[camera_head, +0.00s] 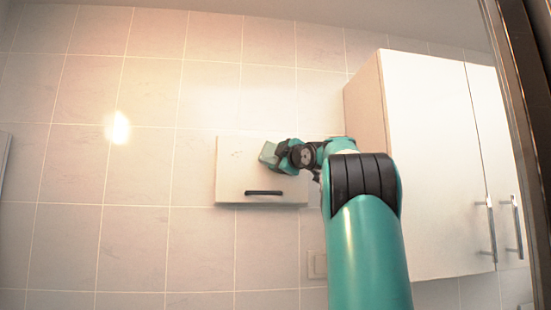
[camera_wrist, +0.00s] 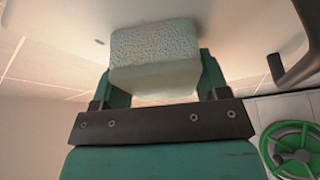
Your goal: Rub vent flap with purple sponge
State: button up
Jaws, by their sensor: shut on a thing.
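The vent flap (camera_head: 232,172) is a white panel with a black bar handle (camera_head: 264,193) low on its front, set on the tiled wall. My gripper (camera_head: 274,154) is in front of its upper right part. In the wrist view, my gripper (camera_wrist: 157,75) is shut on a pale, off-white to greenish sponge (camera_wrist: 152,47) with a speckled face; it does not look purple here. The flap's pale surface (camera_wrist: 235,25) lies just beyond the sponge, with the handle (camera_wrist: 293,45) at right. I cannot tell whether sponge and flap touch. My arm hides the flap's right edge in part.
A white wall cabinet (camera_head: 433,160) with two metal handles stands to the right, close to my arm. A wall switch (camera_head: 317,265) is below the flap. A green wheel-shaped thing (camera_wrist: 291,149) shows at lower right in the wrist view.

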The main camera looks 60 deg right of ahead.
aim_at(270, 158)
jog(key=s+d, duration=0.4)
jog(key=shift+s, duration=0.4)
jog(key=shift+p, duration=0.3)
jog(key=shift+w+a+b, duration=0.65)
jog(key=shift+w+a, duration=0.4)
jog(key=shift+w, duration=0.3)
jog(key=shift+w+a+b, duration=0.6)
jog(key=shift+w+a, duration=0.45)
jog(key=shift+w, duration=0.3)
jog(key=shift+w+a+f+b, duration=0.15)
jog(key=shift+w+a+b, duration=0.35)
jog(key=shift+w+a, duration=0.55)
jog(key=shift+w+a+b, duration=0.45)
jog(key=shift+w+a, duration=0.8)
jog(key=shift+w, duration=0.15)
jog(key=shift+w+a, duration=1.05)
jog(key=shift+w, duration=0.2)
jog(key=shift+w+a, duration=1.05)
jog(key=shift+w, duration=0.2)
